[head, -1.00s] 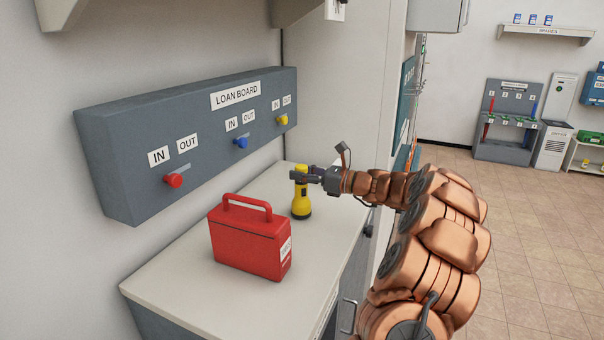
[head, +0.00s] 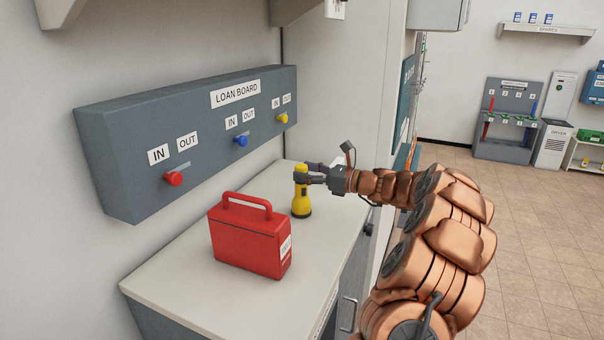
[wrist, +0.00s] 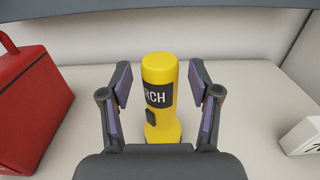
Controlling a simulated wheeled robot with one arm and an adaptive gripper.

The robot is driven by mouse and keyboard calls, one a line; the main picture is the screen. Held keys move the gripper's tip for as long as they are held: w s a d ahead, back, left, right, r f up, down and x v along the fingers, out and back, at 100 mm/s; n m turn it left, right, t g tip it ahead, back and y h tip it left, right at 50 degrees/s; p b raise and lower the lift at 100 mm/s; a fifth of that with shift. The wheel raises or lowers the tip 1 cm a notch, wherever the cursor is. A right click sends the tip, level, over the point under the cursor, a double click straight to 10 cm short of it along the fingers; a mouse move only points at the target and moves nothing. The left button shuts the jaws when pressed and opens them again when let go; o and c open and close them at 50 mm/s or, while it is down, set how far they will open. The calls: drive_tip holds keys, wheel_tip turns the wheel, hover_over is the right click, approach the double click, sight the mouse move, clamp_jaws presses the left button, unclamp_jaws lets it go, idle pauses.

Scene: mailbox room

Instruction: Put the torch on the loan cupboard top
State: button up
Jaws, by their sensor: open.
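The yellow torch (head: 301,200) stands upright on the pale cupboard top (head: 185,275), to the right of and behind a red box. In the wrist view the torch (wrist: 160,70) stands between the two fingers of my gripper (wrist: 159,88), with a gap on each side. My gripper (head: 306,175) is open around the torch's upper part. The torch's black band shows the letters "RCH"; its lower part is partly hidden by my gripper in the wrist view.
A red box with a handle (head: 250,240) stands left of the torch; it also shows in the wrist view (wrist: 30,110). The loan board (head: 190,140) with red, blue and yellow knobs is on the wall behind. A white block (wrist: 302,138) lies at the right in the wrist view.

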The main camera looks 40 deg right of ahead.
drive_tip(key=v, duration=1)
drive_tip(key=shift+s+d+b, duration=0.2)
drive_tip(key=shift+s+b, duration=0.05)
drive_tip(key=shift+b, duration=0.1)
